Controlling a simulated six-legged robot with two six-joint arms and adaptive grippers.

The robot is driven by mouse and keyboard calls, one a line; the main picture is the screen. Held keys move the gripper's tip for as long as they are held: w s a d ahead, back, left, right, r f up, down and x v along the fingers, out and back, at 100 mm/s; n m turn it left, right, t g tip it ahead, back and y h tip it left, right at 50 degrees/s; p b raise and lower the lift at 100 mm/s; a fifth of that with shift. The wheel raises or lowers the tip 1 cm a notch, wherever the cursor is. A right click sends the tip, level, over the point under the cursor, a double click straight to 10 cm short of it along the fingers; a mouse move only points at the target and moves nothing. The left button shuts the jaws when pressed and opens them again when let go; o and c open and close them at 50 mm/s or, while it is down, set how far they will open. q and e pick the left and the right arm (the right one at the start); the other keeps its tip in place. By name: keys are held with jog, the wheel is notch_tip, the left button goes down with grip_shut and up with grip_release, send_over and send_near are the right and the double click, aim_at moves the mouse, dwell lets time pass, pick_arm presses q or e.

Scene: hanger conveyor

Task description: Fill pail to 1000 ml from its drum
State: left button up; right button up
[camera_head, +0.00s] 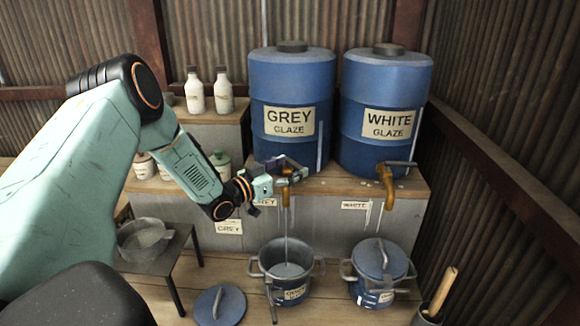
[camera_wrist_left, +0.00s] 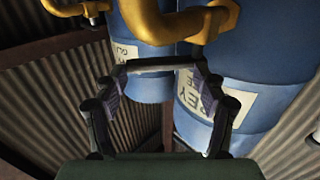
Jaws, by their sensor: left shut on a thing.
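The blue grey-glaze drum (camera_head: 290,80) stands on a wooden shelf, with its label facing me. Its brass tap (camera_head: 286,197) hangs over the shelf edge. My left gripper (camera_head: 290,173) is shut on the tap's handle; the wrist view shows the handle bar (camera_wrist_left: 160,66) between the fingers. A thin grey stream (camera_head: 287,230) runs from the tap into the open blue pail (camera_head: 291,291) below. Grey liquid shows inside the pail; its level against any mark cannot be read. A round blue lid (camera_head: 220,305) lies left of the pail. My right gripper is not in view.
The white-glaze drum (camera_head: 385,100) and its tap (camera_head: 386,184) stand to the right. Below is a lidded pail (camera_head: 379,268). A small table with a metal pan (camera_head: 144,240) is at left. Bottles (camera_head: 195,92) stand on a box behind my arm. A corrugated wall closes the right side.

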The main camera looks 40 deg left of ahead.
pick_arm(q)
jog(key=shift+w+a+r, duration=0.25)
jog(key=shift+r, duration=0.15)
jog(key=o, duration=1.3)
jog(key=shift+w, duration=0.1)
jog(key=o, duration=0.5)
jog(key=shift+w+a+f, duration=0.15)
jog(key=shift+w+f, duration=0.35)
jog(key=shift+f, duration=0.15)
jog(key=shift+s+r, duration=0.25)
jog(key=shift+s, duration=0.35)
jog(key=shift+s+a+f, duration=0.15)
jog(key=shift+s+f, duration=0.05)
jog(key=shift+s, duration=0.3)
jog(key=v, duration=0.6)
jog(key=shift+r, duration=0.1)
